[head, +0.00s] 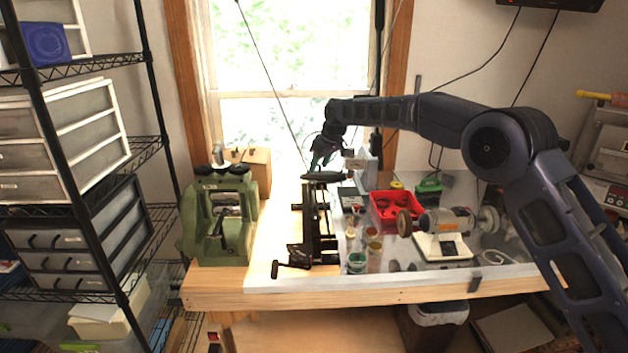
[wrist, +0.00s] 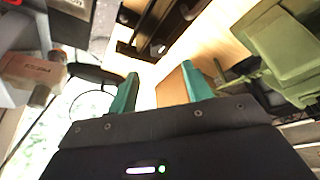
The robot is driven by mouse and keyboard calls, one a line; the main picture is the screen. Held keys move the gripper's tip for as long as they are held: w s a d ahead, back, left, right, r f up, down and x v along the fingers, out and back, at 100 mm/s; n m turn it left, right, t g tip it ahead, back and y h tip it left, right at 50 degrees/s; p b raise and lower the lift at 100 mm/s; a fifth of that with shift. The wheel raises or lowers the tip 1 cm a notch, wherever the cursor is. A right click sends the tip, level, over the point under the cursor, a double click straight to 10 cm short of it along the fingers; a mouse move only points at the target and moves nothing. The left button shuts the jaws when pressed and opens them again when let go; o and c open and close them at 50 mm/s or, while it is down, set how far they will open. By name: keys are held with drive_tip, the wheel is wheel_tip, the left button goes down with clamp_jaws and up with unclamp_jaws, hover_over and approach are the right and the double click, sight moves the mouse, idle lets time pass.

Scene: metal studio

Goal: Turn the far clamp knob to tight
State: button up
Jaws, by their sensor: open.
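A black metal clamp device (head: 318,225) stands on the bench in the middle of the head view. A dark, flat oval knob (head: 322,176) sits at its far, upper end; a crank handle shows at its near end. My gripper (head: 317,163) is just above and behind the far knob. In the wrist view my gripper (wrist: 161,78) has its two teal fingers apart with nothing between them. A dark rounded shape (wrist: 92,74) beside the left finger may be the far knob. Black clamp rails (wrist: 150,28) show above. Whether any finger touches the knob is unclear.
A green machine (head: 218,215) stands left of the clamp. A cardboard box (head: 257,170) is behind it. A red tray (head: 385,207), small jars and a bench grinder (head: 445,225) crowd the right. The window is behind. Bare bench lies between green machine and clamp.

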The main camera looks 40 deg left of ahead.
sight(312, 182)
drive_tip(key=x, duration=0.7)
drive_tip(key=shift+a+f, duration=0.1)
drive_tip(key=shift+f, duration=0.25)
drive_tip(key=shift+c, duration=0.4)
drive_tip(key=c, duration=0.9)
